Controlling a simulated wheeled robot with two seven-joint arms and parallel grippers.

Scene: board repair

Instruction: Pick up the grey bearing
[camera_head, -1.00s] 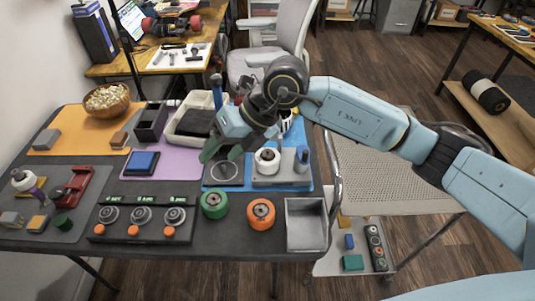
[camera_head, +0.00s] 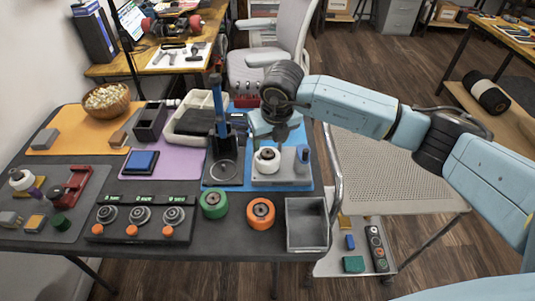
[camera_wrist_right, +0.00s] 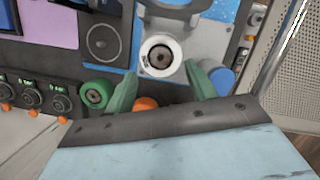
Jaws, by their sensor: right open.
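A white wheel (camera_head: 267,160) stands on a grey fixture block (camera_head: 285,180) on the blue mat. In the right wrist view the white wheel (camera_wrist_right: 147,45) has a dark grey round core (camera_wrist_right: 161,57), which may be the grey bearing; I cannot tell for sure. My right gripper (camera_head: 279,135) is just above and behind the white wheel in the head view. In the right wrist view its green fingers (camera_wrist_right: 161,88) are wide apart and empty, with the wheel showing beyond the gap between them. My left gripper is not in view.
A blue-handled press (camera_head: 220,125) stands left of the fixture. A blue cylinder (camera_head: 303,155) stands on the fixture's right. Green (camera_head: 214,204) and orange (camera_head: 261,212) wheels lie in front, beside an empty grey tray (camera_head: 305,222). A perforated cart (camera_head: 390,175) is at the right.

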